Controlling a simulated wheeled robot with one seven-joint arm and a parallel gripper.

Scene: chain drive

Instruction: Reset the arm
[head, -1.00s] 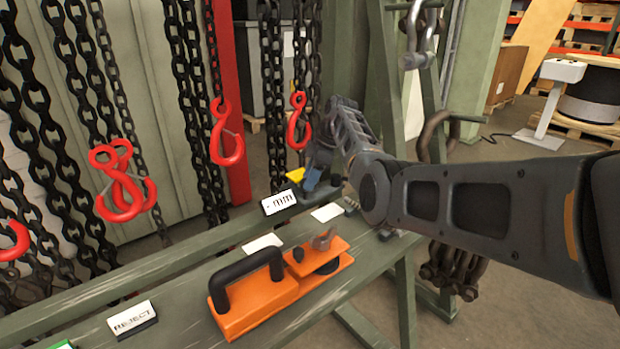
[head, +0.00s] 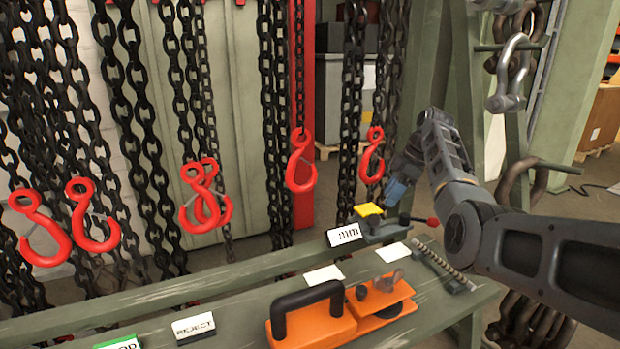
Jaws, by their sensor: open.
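My gripper (head: 398,190) is at the end of my dark grey arm, which reaches in from the right. It hangs low over the back of the green bench (head: 240,322), just above and right of a small device with a yellow top (head: 369,210). Its fingers are small and partly hidden by my own arm links, and I see nothing held in it.
Red hooks (head: 300,165) on black chains hang behind the bench. An orange lifting magnet (head: 335,322) with a black handle, a "REJECT" sign (head: 193,327) and a "mm" card (head: 344,235) stand on the bench. A green post (head: 455,100) with shackles (head: 508,75) rises at right.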

